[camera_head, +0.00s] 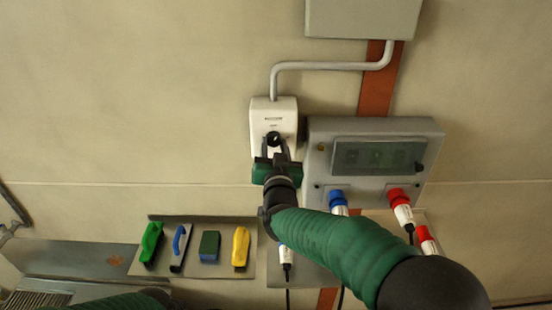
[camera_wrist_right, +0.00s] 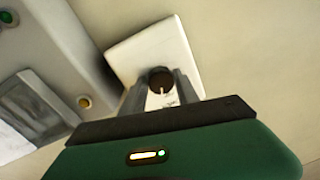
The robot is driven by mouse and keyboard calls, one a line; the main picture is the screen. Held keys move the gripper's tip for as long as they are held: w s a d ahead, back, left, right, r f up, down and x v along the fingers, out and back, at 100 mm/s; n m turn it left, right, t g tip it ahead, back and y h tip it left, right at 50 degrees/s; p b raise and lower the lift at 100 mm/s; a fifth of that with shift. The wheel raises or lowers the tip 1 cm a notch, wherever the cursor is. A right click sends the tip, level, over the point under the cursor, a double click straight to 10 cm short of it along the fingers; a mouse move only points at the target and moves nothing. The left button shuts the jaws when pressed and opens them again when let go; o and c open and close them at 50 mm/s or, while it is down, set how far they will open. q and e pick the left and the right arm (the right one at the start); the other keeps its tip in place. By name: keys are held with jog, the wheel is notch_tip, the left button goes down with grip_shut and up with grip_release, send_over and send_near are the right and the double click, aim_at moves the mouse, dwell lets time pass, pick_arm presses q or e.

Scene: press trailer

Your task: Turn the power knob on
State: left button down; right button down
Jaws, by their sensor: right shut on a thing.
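The power knob (camera_head: 273,138) is a round dark knob on the front of a white wall box (camera_head: 259,112). In the right wrist view the knob (camera_wrist_right: 161,80) shows a light pointer line and sits between my fingers, with the white box (camera_wrist_right: 130,50) behind it. My right gripper (camera_head: 274,148) is shut on the knob, its green body just below. It also shows in the right wrist view (camera_wrist_right: 160,88). The fingers hide part of the box's lower front. My left gripper is not in view; only a piece of green arm shows at the bottom left.
A grey socket panel (camera_head: 318,150) with a dark window stands right of the white box, with blue (camera_head: 337,198) and red plugs (camera_head: 399,196) below. A shelf (camera_head: 205,222) with several coloured tools is at lower left. The wall at left is clear.

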jog(key=m+b, duration=0.8)
jog(key=m, duration=0.1)
jog(key=shift+a+f+t+h+b, duration=0.1)
jog(key=shift+t+h+b, duration=0.2)
jog(key=shift+b, duration=0.05)
jog(key=m+b, duration=0.3)
jog(key=m, duration=0.2)
jog(key=shift+a+h, duration=0.1)
jog(key=shift+h, duration=0.2)
jog(key=c, duration=0.9)
grip_release()
jog(key=s+b, duration=0.1)
jog(key=s, duration=0.4)
jog(key=s+b, duration=0.1)
jog(key=s, duration=0.5)
jog(key=s+f+b, duration=0.1)
jog(key=s, duration=0.4)
jog(key=shift+s, duration=0.35)
